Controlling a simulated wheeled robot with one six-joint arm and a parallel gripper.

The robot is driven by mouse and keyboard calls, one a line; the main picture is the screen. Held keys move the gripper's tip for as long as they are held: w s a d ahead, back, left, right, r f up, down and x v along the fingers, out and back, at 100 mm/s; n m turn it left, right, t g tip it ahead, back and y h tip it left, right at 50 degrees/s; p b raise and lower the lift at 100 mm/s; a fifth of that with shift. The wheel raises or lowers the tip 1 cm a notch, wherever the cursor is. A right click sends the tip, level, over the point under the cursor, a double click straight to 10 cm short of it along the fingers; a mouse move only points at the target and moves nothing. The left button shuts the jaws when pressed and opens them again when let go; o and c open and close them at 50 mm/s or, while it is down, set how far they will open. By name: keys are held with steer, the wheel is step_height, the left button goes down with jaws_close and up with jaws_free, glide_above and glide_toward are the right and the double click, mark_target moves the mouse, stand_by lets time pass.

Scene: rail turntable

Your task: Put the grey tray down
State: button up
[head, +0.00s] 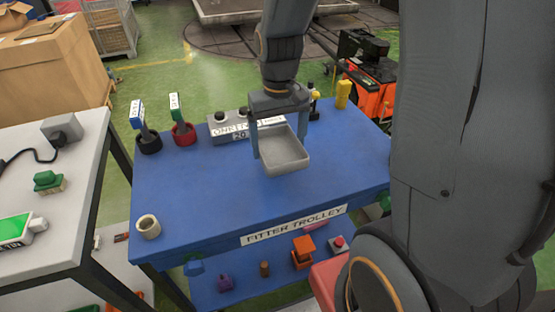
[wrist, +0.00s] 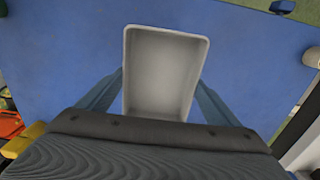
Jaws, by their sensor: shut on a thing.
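The grey tray (head: 284,158) is a small, empty, open-topped rectangular tray over the blue top of the fitter trolley (head: 190,205). My gripper (head: 281,130) is shut on the tray, coming from above. In the wrist view the tray (wrist: 163,75) sits between the two blue-grey fingers of my gripper (wrist: 162,92), one on each long side. The tray looks level in the head view. I cannot tell whether its underside touches the trolley top or hangs slightly above it.
A grey box with a label (head: 231,127) stands behind the tray. Black (head: 148,142) and red (head: 184,133) holders stand back left, a cream cup (head: 148,227) front left, a yellow item (head: 343,94) back right. The blue top is clear left and front of the tray.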

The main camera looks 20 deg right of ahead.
mark_target(279, 153)
steer(key=shift+f+p, duration=0.4)
steer(key=shift+f, duration=2.9)
steer(key=shift+f, duration=0.15)
steer(key=o, duration=1)
